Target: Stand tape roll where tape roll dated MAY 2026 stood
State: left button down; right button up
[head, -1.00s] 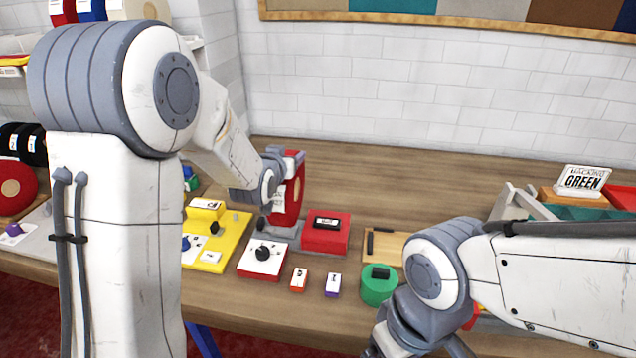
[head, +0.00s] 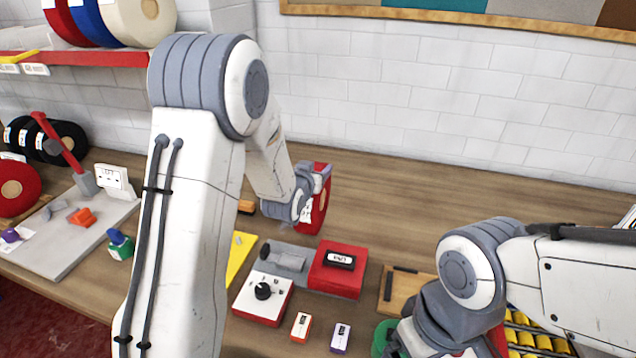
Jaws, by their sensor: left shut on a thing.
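My left gripper (head: 318,179) is shut on a red tape roll (head: 321,208) and holds it upright above the table, behind the grey holder. A white label shows on the roll's side, too small to read. The gripper and wrist hide part of the roll. The grey holder (head: 287,260), beside the red block, has no roll standing on it. Another red tape roll (head: 20,186) is at the far left, and black rolls (head: 70,142) with white labels stand behind it. No date is readable. My right gripper is low at the bottom edge, mostly cut off.
A red block (head: 338,282) with a black-topped display and a white-topped dial box (head: 262,300) stand near the front. Two small labelled blocks (head: 301,327) lie before them. The table's back is clear.

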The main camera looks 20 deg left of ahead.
pick_arm(q)
jog(key=shift+f, duration=2.05)
jog(key=c, duration=0.5)
grip_release()
jog(key=shift+s+f, duration=0.1)
jog(key=shift+f, duration=0.05)
jog(key=shift+c, duration=0.2)
jog(key=o, duration=0.4)
